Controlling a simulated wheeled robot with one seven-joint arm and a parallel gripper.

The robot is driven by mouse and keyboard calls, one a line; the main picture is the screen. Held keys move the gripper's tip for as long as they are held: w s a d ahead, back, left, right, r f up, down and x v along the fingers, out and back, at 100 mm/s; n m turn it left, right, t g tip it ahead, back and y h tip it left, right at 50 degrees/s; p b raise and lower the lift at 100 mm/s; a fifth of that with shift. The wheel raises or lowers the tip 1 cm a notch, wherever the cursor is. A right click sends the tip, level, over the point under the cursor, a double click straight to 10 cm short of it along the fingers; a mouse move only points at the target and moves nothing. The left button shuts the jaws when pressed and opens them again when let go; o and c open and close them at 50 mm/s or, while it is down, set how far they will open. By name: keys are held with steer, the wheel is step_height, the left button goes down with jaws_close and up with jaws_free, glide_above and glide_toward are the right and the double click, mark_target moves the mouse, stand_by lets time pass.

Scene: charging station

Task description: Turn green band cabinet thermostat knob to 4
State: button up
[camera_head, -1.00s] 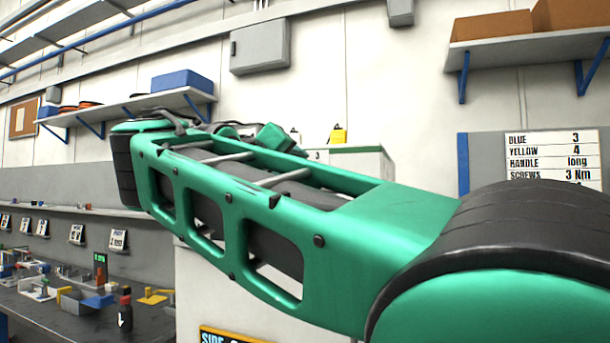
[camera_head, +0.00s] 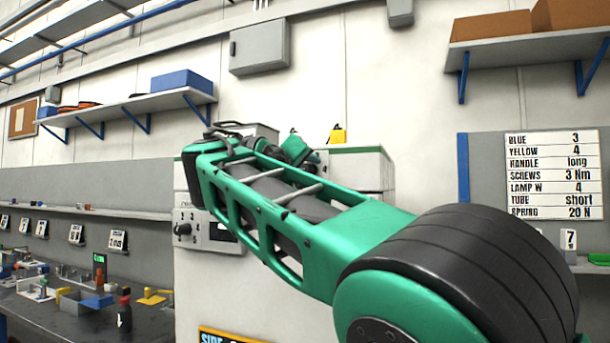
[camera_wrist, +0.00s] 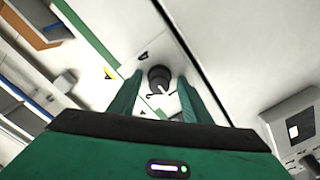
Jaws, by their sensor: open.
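In the wrist view a dark round knob (camera_wrist: 159,74) with a light pointer stands on a white cabinet face (camera_wrist: 215,45). A green band (camera_wrist: 88,30) runs along this cabinet's edge. My gripper (camera_wrist: 159,90) is open, its two green fingers on either side of the knob in the picture. I cannot tell whether they touch it or are still short of it. Marks around the knob are too small to read. In the head view the green-banded cabinet top (camera_head: 365,149) shows behind my arm, which hides the knob.
A grey panel (camera_head: 208,232) with another black knob (camera_head: 183,229) and numbers sits lower left of my arm. A grey box with a display (camera_wrist: 292,128) shows at the wrist view's right. A cluttered bench (camera_head: 60,312) lies left. A text board (camera_head: 553,175) hangs right.

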steer(key=shift+c, duration=0.5)
steer(key=c, duration=0.9)
steer(key=shift+c, duration=0.2)
